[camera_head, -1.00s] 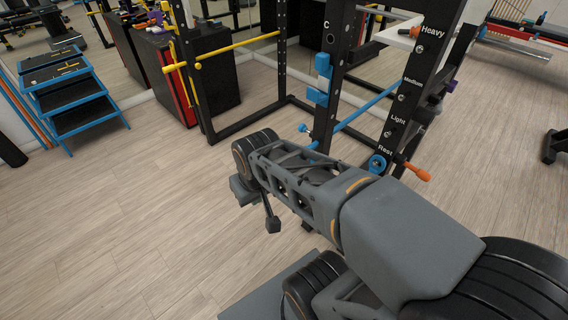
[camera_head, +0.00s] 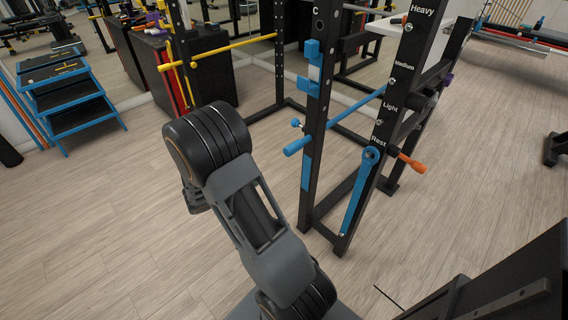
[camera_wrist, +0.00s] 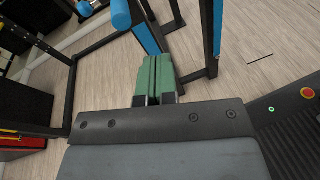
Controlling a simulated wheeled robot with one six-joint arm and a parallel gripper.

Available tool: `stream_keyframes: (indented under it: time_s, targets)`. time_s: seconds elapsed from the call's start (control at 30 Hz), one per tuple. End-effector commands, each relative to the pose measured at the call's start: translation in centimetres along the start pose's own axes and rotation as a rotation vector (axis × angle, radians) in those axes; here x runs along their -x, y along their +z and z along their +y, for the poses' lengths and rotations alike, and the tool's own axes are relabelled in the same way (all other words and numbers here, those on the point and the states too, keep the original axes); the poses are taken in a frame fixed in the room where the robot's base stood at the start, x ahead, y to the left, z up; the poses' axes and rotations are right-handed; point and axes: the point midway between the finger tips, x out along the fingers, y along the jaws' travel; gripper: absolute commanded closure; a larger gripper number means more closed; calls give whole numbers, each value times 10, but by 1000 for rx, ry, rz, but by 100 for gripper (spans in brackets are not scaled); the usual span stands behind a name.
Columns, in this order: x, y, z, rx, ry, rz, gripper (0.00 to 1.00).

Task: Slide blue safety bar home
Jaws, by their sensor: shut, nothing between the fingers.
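The blue safety bar (camera_head: 345,115) runs through the black rack. Its rounded near end sticks out past the front upright (camera_head: 318,110), with a small blue knob beside it. In the wrist view a blue rounded end, likely the bar's (camera_wrist: 121,14), shows at the top edge. My gripper (camera_wrist: 155,62) has green fingers, pressed together and empty. They appear below and right of that blue end in the picture, apart from it. In the head view my arm stands left of the bar, and the fingers are not clearly visible there.
A yellow bar (camera_head: 235,45) spans the rack behind. The floor at left is open.

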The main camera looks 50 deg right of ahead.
Motion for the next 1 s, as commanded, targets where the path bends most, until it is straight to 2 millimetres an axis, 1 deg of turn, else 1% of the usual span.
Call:
stream_keyframes:
  time_s: [0.03, 0.1, 0.2, 0.3, 0.37, 0.47, 0.8, 1.0]
  targets:
    - [-5, -14, 6, 53, 42, -46, 100]
    - [-8, -24, 14, 109, 96, -99, 100]
    - [-11, -34, 23, 160, 152, -149, 100]
    - [-16, -39, 28, 187, 181, -174, 100]
    - [-21, -39, 30, 194, 188, -181, 100]
    - [-34, -37, 33, 196, 190, -184, 100]
    - [-97, -27, 46, 193, 188, -182, 100]
    - [-125, -22, 52, 193, 190, -182, 100]
